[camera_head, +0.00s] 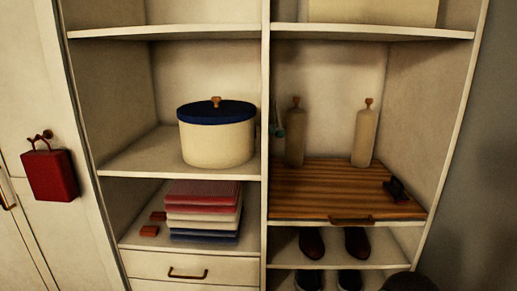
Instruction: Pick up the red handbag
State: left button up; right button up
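The red handbag (51,175) hangs at the left of the head view, from a small brown hook (42,138) on the pale cabinet front. It hangs slightly tilted, and nothing is in front of it. Neither of my grippers can be made out in this view.
The open shelves hold a cream pot with a blue lid (218,138), folded cloths (203,210), two bottles (366,135) and shoes (312,243). A drawer (190,270) is shut below the cloths. A dark rounded shape (408,282) at the bottom right is cut off and unclear.

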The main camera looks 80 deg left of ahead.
aim_at(50, 173)
jog(key=z, duration=0.05)
jog(key=i, duration=0.2)
jog(key=u, duration=2.35)
jog(key=i, duration=0.15)
jog(key=u, duration=1.6)
jog(key=k, duration=0.45)
jog(key=u, duration=0.2)
jog(key=i, duration=0.45)
jog(key=z, duration=0.25)
jog(key=k, duration=0.45)
jog(key=u, duration=0.3)
jog(key=i, duration=0.2)
jog(key=z, duration=0.1)
